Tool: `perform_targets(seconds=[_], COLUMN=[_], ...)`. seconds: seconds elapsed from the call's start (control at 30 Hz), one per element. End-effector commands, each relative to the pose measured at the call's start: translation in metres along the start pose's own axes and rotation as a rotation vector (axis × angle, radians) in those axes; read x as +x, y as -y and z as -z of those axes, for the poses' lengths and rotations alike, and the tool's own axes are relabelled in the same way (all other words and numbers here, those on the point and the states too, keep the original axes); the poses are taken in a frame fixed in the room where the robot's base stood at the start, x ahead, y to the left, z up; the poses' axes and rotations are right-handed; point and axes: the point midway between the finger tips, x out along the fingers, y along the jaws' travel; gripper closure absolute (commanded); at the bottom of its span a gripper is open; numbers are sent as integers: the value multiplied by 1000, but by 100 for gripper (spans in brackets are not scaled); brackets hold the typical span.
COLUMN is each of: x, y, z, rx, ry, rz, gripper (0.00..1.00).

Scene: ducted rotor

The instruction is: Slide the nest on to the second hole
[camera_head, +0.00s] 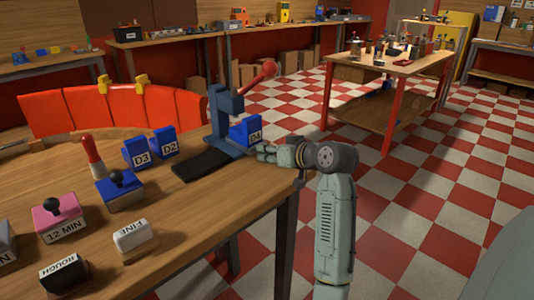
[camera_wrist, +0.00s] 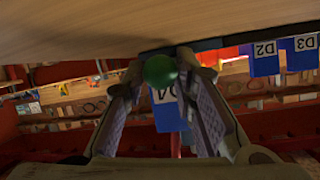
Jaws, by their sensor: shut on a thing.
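A blue press (camera_head: 224,104) with a red-balled lever stands at the table's far edge. A blue block labelled D4 (camera_head: 251,131) sits at its right side; it also shows behind the fingers in the wrist view (camera_wrist: 168,112). My gripper (camera_head: 265,153) is at the table edge, just below and right of D4. In the wrist view my gripper (camera_wrist: 158,66) is shut on a green ball knob (camera_wrist: 160,71) between its fingertips. The knob is hidden in the head view. I cannot make out the nest or its holes clearly.
A black strip (camera_head: 203,164) lies by the press foot. Blue blocks D3 (camera_head: 137,153) and D2 (camera_head: 164,142), a red-handled tool (camera_head: 92,155), a pink 12 MIN block (camera_head: 60,217) and a white FINE block (camera_head: 132,236) stand on the wooden table (camera_head: 205,218). The table's front right is clear.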

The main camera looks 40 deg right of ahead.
Motion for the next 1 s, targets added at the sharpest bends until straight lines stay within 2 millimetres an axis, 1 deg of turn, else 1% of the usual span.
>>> perform_targets(seconds=[0.07,0.1,0.4,0.67,0.77,0.87,1.0], x=[-1,-1,-1,-1,-5,-17,-46], y=[-4,-4,-3,-2,-2,-3,-3], z=[3,3,2,2,2,2,2], rx=[0,0,1,1,1,1,0], ry=[-11,-11,-8,-6,-7,-8,-10], rz=[-12,-12,-10,-7,-7,-8,-9], gripper=[100,74,54,54,54,54,54])
